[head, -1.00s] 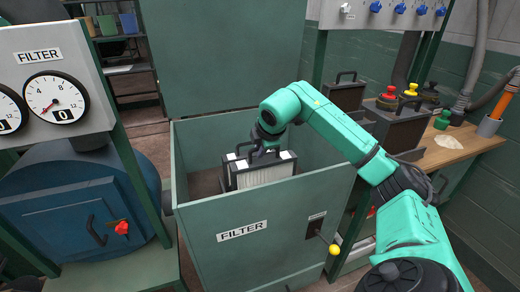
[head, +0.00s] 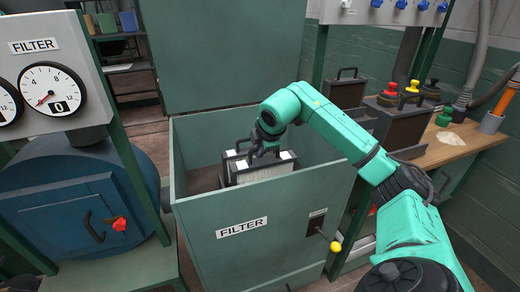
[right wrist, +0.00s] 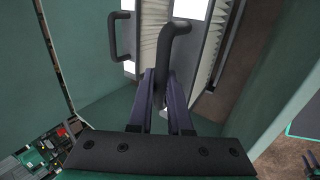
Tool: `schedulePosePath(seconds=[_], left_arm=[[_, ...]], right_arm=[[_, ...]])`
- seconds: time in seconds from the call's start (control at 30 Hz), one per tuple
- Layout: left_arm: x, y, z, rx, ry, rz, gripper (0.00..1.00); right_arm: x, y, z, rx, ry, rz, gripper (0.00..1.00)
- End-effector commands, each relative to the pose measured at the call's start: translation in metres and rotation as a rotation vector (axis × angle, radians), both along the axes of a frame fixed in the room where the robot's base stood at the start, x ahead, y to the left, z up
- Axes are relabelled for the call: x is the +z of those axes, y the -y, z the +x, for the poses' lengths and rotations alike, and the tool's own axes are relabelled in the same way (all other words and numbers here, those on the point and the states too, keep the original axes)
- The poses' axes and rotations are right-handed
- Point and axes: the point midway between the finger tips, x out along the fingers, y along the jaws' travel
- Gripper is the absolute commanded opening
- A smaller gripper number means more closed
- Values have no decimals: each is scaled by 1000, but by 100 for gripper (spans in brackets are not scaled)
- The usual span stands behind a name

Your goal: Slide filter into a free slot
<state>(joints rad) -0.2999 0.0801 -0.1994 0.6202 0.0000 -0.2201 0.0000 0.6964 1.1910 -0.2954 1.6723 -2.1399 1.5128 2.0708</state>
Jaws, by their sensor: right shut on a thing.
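My right gripper (head: 264,150) is inside the open green box (head: 215,217) labelled FILTER. It is shut on the dark handle of a filter (head: 264,174) with pale pleats and a dark frame with white corners. In the right wrist view my fingers (right wrist: 160,85) close around that handle (right wrist: 174,45). A second filter (head: 230,158) stands close beside it, on its left and behind; its handle (right wrist: 118,36) is free. The held filter is upright, with its lower part hidden behind the box's front wall. The slots are hidden. My left gripper is out of view.
The box's raised lid (head: 235,50) stands behind. A lever with a yellow knob (head: 336,246) sticks out of the front wall. At right, dark filter-like units (head: 402,125) stand by a wooden bench (head: 455,145). A blue round vessel (head: 80,200) is at left.

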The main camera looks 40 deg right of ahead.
Motion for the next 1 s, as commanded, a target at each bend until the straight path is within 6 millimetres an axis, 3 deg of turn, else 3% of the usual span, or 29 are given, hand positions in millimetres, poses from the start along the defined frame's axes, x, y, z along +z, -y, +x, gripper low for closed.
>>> schedulePosePath(seconds=[1.0], left_arm=[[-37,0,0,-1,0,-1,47]], right_arm=[[-41,0,0,0,2,-1,0]])
